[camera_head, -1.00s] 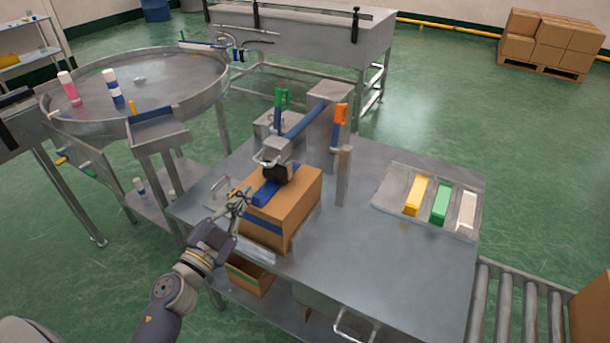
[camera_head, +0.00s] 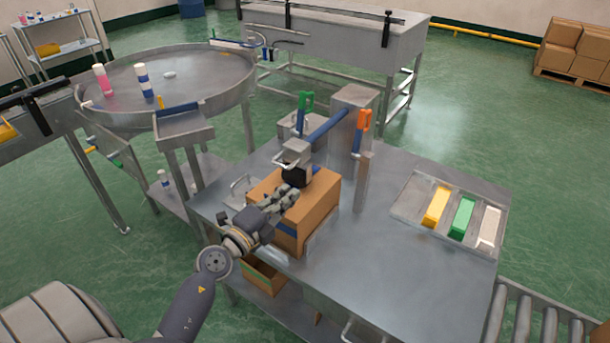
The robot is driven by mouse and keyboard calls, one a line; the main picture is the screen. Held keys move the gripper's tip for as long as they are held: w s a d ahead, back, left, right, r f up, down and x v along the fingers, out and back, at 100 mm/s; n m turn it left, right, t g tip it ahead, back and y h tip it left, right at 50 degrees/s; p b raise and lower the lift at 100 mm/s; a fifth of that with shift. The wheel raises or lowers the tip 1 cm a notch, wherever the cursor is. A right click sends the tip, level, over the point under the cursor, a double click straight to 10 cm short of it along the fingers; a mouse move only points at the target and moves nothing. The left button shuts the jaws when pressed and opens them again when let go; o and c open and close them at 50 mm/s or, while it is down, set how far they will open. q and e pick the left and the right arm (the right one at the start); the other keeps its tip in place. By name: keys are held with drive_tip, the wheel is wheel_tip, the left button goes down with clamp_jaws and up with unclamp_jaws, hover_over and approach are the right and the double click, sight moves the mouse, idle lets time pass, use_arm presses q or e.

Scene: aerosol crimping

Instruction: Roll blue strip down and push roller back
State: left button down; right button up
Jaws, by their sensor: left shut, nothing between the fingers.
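A brown cardboard box (camera_head: 318,208) stands on the steel table below a press-like device. The blue strip (camera_head: 286,229) shows as a short piece on the box's near face. Its part on top of the box is mostly hidden by my left gripper. The black roller (camera_head: 297,174) hangs from a grey head under a blue bar (camera_head: 327,126), at the top of the box. My left gripper (camera_head: 288,196) is shut and empty, over the box top just in front of the roller. I cannot tell whether it touches the strip or roller. My right gripper is out of view.
Green (camera_head: 304,101) and orange (camera_head: 364,120) handles stand behind the box. A metal tray (camera_head: 411,200) with yellow, green and white blocks lies on the right of the table. A round steel table (camera_head: 200,75) with bottles stands at the left. The table's front right is clear.

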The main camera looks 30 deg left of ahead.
use_arm(q)
drive_tip(key=w, duration=0.7)
drive_tip(key=shift+w+d, duration=0.3)
drive_tip(key=shift+w, duration=0.1)
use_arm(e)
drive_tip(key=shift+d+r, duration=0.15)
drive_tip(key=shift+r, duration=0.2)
